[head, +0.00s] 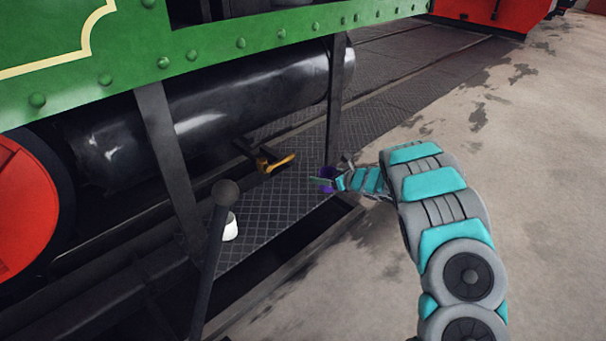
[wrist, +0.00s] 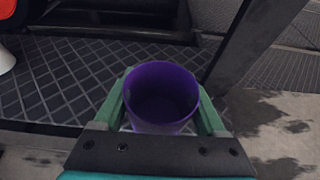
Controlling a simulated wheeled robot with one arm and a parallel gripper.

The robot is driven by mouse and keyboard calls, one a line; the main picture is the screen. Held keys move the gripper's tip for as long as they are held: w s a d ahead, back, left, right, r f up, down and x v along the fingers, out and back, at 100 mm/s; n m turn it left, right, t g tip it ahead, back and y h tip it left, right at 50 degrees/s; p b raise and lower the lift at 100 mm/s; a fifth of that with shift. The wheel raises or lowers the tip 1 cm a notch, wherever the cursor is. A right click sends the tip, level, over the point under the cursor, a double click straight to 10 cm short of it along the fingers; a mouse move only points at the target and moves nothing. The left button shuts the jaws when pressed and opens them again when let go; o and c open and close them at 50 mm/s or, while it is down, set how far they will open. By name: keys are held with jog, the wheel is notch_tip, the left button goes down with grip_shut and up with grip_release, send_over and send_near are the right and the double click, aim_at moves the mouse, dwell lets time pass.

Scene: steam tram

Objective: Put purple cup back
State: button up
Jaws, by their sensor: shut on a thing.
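The purple cup (wrist: 162,97) is held between the two green fingers of my gripper (wrist: 165,105) in the wrist view. Its open rim faces the camera and its inside looks empty. In the head view the purple cup (head: 328,174) is small and partly hidden by my gripper (head: 322,181), which is shut on it beside a dark upright post. The cup appears over the outer edge of the dark tread-plate step (head: 285,203); I cannot tell its height above it.
A white cup (head: 230,228) stands on the step behind a dark lever (head: 212,255). It shows at the left edge of the wrist view (wrist: 5,60). A yellow-orange handle (head: 275,163) juts out under the black cylinder (head: 250,100). Concrete ground (head: 540,200) is open at right.

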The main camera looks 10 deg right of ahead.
jog(key=p, duration=0.1)
send_over(302, 178)
jog(key=shift+f, duration=2.25)
jog(key=shift+f, duration=0.15)
jog(key=o, duration=1.5)
jog(key=shift+r+p, duration=0.3)
jog(key=shift+p, duration=0.05)
jog(key=shift+s+d, duration=0.2)
jog(key=shift+s, duration=0.1)
jog(key=b+v, duration=0.1)
jog(key=v, duration=1)
jog(key=shift+s+d, duration=0.1)
jog(key=shift+d, duration=0.05)
